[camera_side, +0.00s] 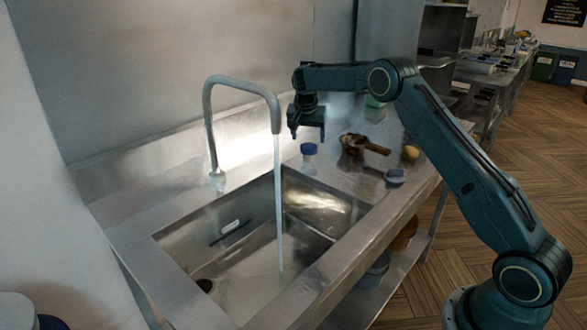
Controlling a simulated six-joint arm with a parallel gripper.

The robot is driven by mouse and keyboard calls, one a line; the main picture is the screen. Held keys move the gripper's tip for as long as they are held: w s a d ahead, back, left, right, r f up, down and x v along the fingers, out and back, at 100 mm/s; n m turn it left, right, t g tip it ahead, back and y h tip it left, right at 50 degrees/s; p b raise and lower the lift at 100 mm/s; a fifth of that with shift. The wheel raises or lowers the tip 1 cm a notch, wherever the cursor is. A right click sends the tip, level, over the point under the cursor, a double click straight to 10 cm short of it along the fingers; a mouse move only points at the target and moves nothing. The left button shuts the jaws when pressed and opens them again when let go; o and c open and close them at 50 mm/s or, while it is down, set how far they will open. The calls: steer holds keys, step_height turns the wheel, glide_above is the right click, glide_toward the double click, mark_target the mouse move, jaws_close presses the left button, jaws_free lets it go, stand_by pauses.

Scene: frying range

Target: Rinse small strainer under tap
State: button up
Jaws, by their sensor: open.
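The tap (243,84) arches over the steel sink (180,283), and a thin stream of water (278,205) runs from its spout into the basin. A small grey-blue round item (394,177) with a dark handle-like part beside it lies on the counter right of the sink; it may be the small strainer, but it is too small to be sure. My gripper (308,134) points down, open and empty, above the back of the counter, just right of the spout. It is apart from the items below it.
A blue-capped jar (309,157) stands at the sink's back right corner. A brown pot (352,150) with a wooden handle and a yellowish round item (410,153) stand farther right. The counter's left part (125,215) is clear. A dark strip with a white patch shows in the basin.

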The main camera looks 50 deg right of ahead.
mark_target(309, 146)
steer(key=shift+x, duration=2.15)
steer(key=shift+c, duration=0.2)
steer(key=c, duration=0.9)
